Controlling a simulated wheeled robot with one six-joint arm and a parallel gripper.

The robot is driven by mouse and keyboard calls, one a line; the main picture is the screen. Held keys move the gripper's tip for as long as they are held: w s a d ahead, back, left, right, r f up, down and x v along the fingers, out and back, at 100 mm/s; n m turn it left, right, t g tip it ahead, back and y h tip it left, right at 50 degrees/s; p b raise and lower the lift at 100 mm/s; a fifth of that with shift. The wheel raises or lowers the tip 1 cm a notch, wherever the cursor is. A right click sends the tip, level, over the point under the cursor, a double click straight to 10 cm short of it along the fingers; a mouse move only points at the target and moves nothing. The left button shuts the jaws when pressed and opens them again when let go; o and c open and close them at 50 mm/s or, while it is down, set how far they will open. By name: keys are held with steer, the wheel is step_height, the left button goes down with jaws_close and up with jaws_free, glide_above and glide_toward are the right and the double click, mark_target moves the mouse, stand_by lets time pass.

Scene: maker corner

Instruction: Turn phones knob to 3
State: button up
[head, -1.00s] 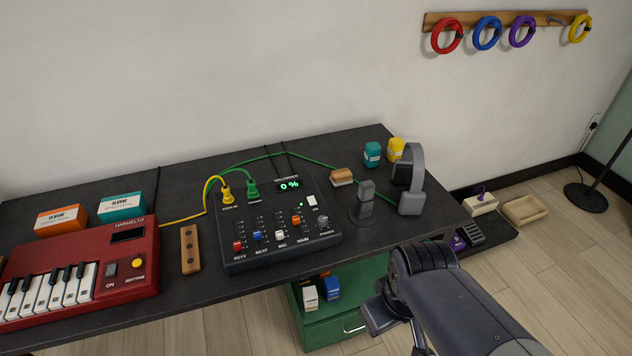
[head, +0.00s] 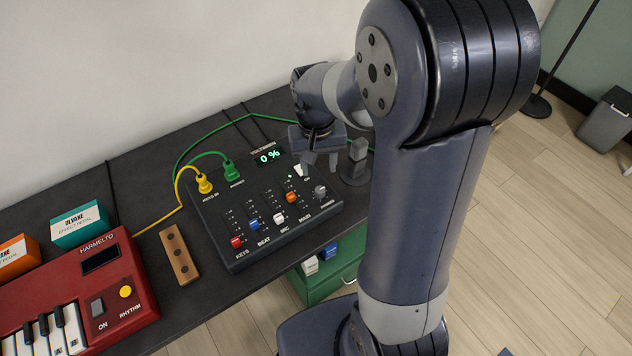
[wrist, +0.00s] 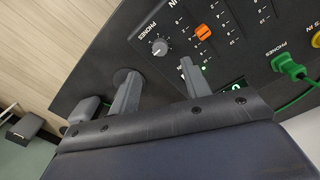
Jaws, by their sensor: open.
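The phones knob (head: 320,191) is a small grey dial at the right front corner of the black mixer (head: 235,262). In the wrist view the phones knob (wrist: 160,47) shows just beyond the fingertips, roughly centred across the gap between them. My gripper (head: 320,169) is above the mixer's right side, behind the knob, fingers pointing down. In the wrist view my gripper (wrist: 158,70) is open, with nothing between its fingers, and apart from the knob. The mixer display (head: 268,157) reads 0 %. The knob's pointer setting is too small to read.
An orange slider (head: 292,197) is close left of the knob. A white switch (head: 300,171) is beside my fingers. A dark microphone-like stand (head: 355,170) is right of the mixer. Yellow and green plugs rise at the mixer's back. A red keyboard (head: 125,290) is left.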

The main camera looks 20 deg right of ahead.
mark_target(320, 190)
step_height(320, 190, down, 9)
steer(key=shift+d+r, duration=0.1)
steer(key=shift+d, duration=0.05)
steer(key=shift+c, duration=0.4)
steer(key=c, duration=0.9)
